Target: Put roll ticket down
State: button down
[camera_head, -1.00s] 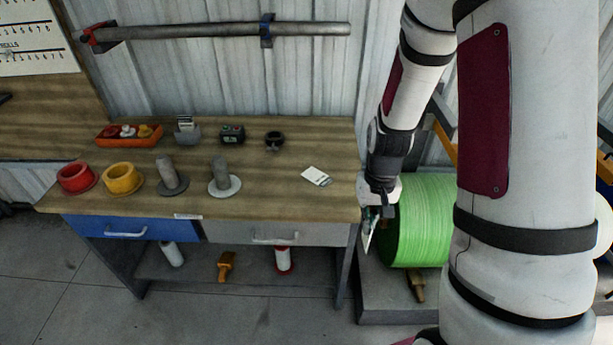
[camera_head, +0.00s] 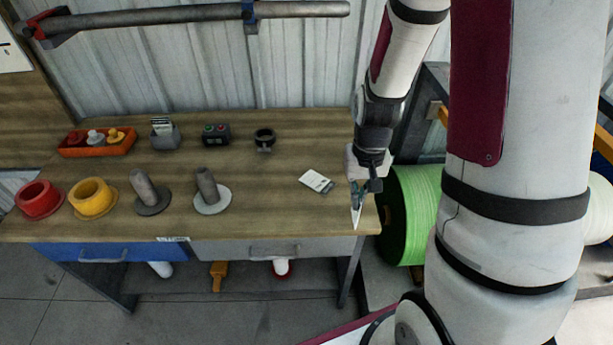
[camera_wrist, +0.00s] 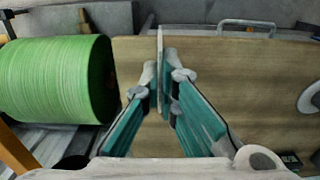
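My gripper (camera_head: 358,192) is over the right end of the wooden workbench (camera_head: 270,215), near its front corner. It is shut on a thin white card, the roll ticket (camera_head: 356,216), which hangs upright below the fingers. In the wrist view the ticket (camera_wrist: 160,65) shows edge-on between the two teal fingers (camera_wrist: 162,85). I cannot tell whether its lower edge touches the bench top. Another white card (camera_head: 316,181) lies flat on the bench, left of my gripper.
A large green roll (camera_head: 412,215) stands right of the bench. Red (camera_head: 39,199) and yellow (camera_head: 92,198) rings and two grey spindled discs (camera_head: 211,192) are at the left front. An orange tray (camera_head: 97,143), a card holder (camera_head: 164,135) and a button box (camera_head: 215,134) stand behind.

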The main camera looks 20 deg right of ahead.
jog(key=shift+w+a+f+p, duration=0.2)
jog(key=shift+w+a+f, duration=0.8)
jog(key=shift+w, duration=1)
jog(key=shift+w+a+f+p, duration=0.2)
jog(key=shift+w+a+f, duration=0.4)
jog(key=shift+w+a, duration=1.1)
jog(key=shift+w+a+f+p, duration=0.2)
jog(key=shift+w+a+f, duration=0.65)
jog(key=shift+w, duration=1.45)
jog(key=c, duration=2.2)
grip_release()
jog(key=shift+f, duration=0.15)
jog(key=shift+c, duration=0.2)
jog(key=o, duration=0.4)
jog(key=shift+o, duration=0.2)
